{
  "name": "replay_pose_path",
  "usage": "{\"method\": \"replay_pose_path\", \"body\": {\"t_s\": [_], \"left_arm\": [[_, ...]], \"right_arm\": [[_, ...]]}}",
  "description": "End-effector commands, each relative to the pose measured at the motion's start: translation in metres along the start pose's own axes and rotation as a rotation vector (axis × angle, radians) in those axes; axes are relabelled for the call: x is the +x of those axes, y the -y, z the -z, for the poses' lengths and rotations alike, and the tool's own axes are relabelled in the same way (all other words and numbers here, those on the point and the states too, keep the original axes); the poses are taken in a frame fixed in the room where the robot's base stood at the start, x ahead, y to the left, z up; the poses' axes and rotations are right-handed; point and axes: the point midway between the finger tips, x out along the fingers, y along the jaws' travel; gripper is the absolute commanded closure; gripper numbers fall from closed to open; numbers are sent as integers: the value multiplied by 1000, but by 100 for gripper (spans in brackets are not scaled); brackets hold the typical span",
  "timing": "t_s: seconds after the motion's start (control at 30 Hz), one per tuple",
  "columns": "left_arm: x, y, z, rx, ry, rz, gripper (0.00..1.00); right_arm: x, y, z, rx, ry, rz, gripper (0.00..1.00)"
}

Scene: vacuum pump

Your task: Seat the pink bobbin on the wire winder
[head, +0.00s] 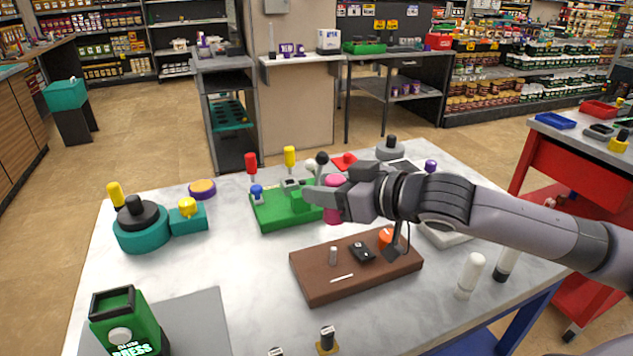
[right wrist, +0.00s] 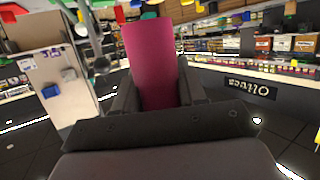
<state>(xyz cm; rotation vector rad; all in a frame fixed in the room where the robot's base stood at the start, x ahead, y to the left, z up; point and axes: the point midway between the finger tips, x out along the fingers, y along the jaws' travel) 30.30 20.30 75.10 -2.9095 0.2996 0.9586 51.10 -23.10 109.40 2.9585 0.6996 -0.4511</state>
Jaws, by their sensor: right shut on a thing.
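My right gripper (head: 326,192) is shut on the pink bobbin (head: 333,214). In the head view the fingers hide the bobbin's middle; pink shows above and below them. In the right wrist view the pink bobbin (right wrist: 153,62) stands up between the two jaws. The bobbin is in front of the right end of a green base (head: 278,217) with red, yellow and blue knobs. Whether they touch is unclear. A teal unit (head: 140,238) with a black knob and a yellow-knobbed side block stands at the left. I cannot tell which unit is the wire winder. My left gripper is out of view.
A brown board (head: 318,285) with small parts lies in front of my right gripper. A green press box (head: 125,325) stands at the front left. White and black cylinders stand at the right. The marble table (head: 235,262) is clear between the teal unit and the brown board.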

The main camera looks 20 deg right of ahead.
Motion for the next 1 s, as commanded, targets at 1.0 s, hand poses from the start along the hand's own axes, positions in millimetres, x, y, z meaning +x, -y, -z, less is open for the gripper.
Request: {"method": "replay_pose_path", "body": {"t_s": [1.0], "left_arm": [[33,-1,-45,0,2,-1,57]], "right_arm": [[17,0,-55,-1,0,-1,89]]}}
